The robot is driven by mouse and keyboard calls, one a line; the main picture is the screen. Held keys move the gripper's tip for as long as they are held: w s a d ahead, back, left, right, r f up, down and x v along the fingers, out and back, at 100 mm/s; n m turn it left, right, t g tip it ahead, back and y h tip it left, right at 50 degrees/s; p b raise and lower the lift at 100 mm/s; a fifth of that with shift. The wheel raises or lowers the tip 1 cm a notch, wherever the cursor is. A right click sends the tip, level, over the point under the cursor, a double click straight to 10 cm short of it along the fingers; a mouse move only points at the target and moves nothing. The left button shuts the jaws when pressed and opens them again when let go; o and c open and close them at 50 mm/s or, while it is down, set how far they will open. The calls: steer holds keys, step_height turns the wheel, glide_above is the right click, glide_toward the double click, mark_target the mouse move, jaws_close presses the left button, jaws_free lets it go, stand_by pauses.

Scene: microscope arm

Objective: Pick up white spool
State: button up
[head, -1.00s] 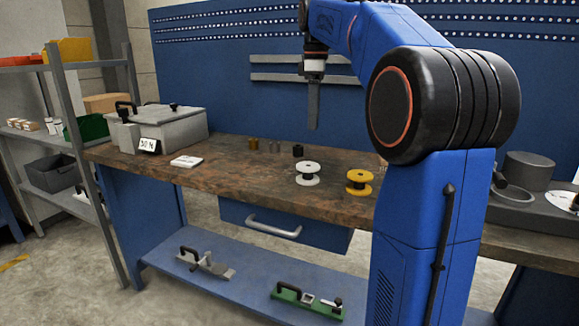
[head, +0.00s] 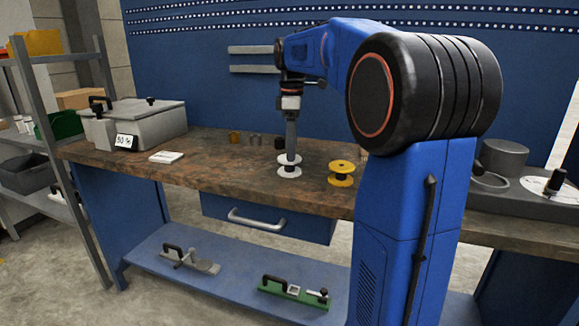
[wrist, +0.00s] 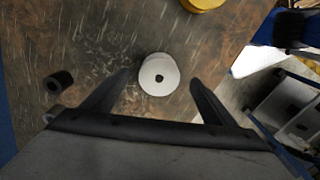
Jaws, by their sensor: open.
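The white spool (head: 290,171) stands upright on the brown workbench, near its front edge. In the wrist view the white spool (wrist: 159,74) shows from above as a pale disc with a dark centre hole. My gripper (head: 291,153) points down over the spool and partly covers it in the head view. In the wrist view my gripper (wrist: 160,78) is open, one finger to each side of the spool, with gaps between fingers and spool. The exact fingertip height over the spool is hard to tell.
A yellow spool (head: 341,173) stands to the right of the white one. Small brown, grey and black cylinders (head: 280,143) stand behind. A grey lidded box (head: 140,125) and a white card pad (head: 166,157) sit at the left of the bench (head: 215,165).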

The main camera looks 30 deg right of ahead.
mark_target(290, 165)
steer(key=shift+w+a+f, duration=0.1)
steer(key=shift+w+f, duration=0.05)
steer(key=shift+f, duration=2.45)
steer(key=c, duration=1.1)
steer(key=shift+c, duration=0.2)
steer(key=shift+r, duration=0.1)
